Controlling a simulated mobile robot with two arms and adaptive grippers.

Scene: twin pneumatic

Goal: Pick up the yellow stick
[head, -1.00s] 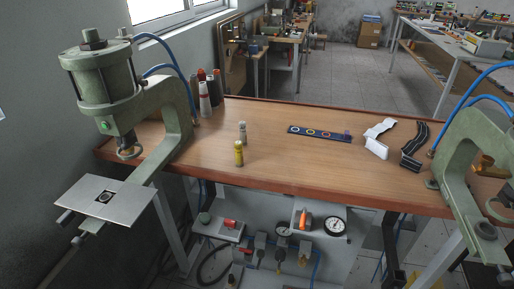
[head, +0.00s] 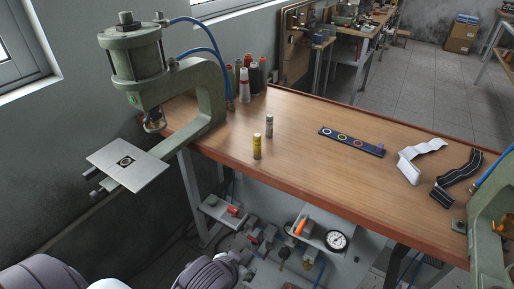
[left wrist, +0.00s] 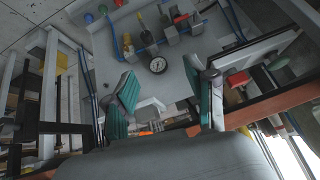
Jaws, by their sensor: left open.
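The yellow stick (head: 257,146) stands upright near the front edge of the wooden workbench (head: 300,170), left of the middle. A grey stick (head: 269,125) stands just behind it, apart from it. Grey links of my left arm show at the bottom of the head view, below the bench; the fingers are not clear there. In the left wrist view my left gripper (left wrist: 168,82) is open and empty, its green-padded fingers wide apart. The yellow stick cannot be made out in that view. My right gripper is not in view.
A green press (head: 150,90) with a metal plate (head: 128,163) stands at the left, another (head: 490,235) at the right. Thread spools (head: 245,84) stand behind the sticks. A dark strip with rings (head: 351,142) lies mid-bench. A gauge panel (head: 300,250) is below.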

